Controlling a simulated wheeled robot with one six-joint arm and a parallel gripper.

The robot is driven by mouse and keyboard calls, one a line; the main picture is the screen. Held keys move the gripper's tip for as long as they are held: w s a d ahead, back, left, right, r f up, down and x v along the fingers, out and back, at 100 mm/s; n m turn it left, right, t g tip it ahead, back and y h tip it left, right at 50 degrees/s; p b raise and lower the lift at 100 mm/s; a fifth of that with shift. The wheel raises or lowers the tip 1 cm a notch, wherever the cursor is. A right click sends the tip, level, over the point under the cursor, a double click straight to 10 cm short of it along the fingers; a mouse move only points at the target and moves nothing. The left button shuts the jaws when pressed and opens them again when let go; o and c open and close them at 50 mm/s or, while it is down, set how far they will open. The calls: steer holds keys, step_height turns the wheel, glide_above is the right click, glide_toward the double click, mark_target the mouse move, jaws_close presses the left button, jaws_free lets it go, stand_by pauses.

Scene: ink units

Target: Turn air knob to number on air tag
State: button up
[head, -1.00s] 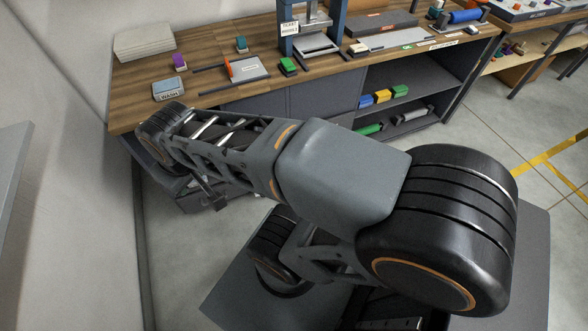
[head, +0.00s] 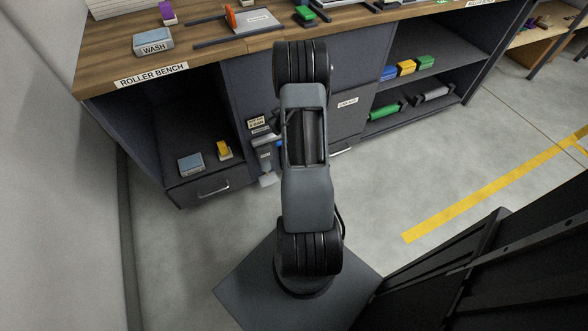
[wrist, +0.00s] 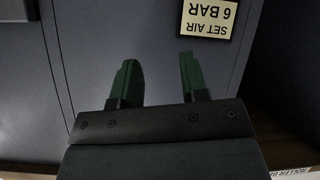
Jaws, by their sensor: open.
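The air tag (head: 256,123), a cream label, is on the dark cabinet front, left of my arm. In the wrist view the tag (wrist: 208,18) shows upside down and reads SET AIR 6 BAR. Below it in the head view is a small blue and grey fitting (head: 265,160) with a white label, partly behind my arm. I cannot make out the air knob on it. My gripper (wrist: 158,65) is open and empty in the wrist view. Its two green fingers point toward the cabinet panel, just beside the tag.
The roller bench (head: 105,65) carries a wash box (head: 153,42) and other items. A lower left shelf holds a blue-grey box (head: 191,164) and a yellow block (head: 223,150). Right shelves hold coloured pieces. The floor (head: 420,180) to the right is open.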

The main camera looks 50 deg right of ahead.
steer(key=s+d+f+m+t+h+b, duration=0.15)
steer(key=s+f+b, duration=0.3)
steer(key=f, duration=0.55)
steer(key=s+f+m+t+b, duration=0.1)
steer(key=s+f+t+b, duration=0.3)
steer(key=f, duration=0.6)
steer(key=s+d+f+m+h+b, duration=0.1)
steer(key=s+f+b, duration=0.1)
steer(key=s+f, duration=0.6)
steer(key=a+f+b+x, duration=0.1)
steer(key=b+x, duration=0.3)
steer(key=x, duration=1.1)
steer(key=shift+f, duration=0.45)
steer(key=shift+w, duration=0.1)
jaws_close()
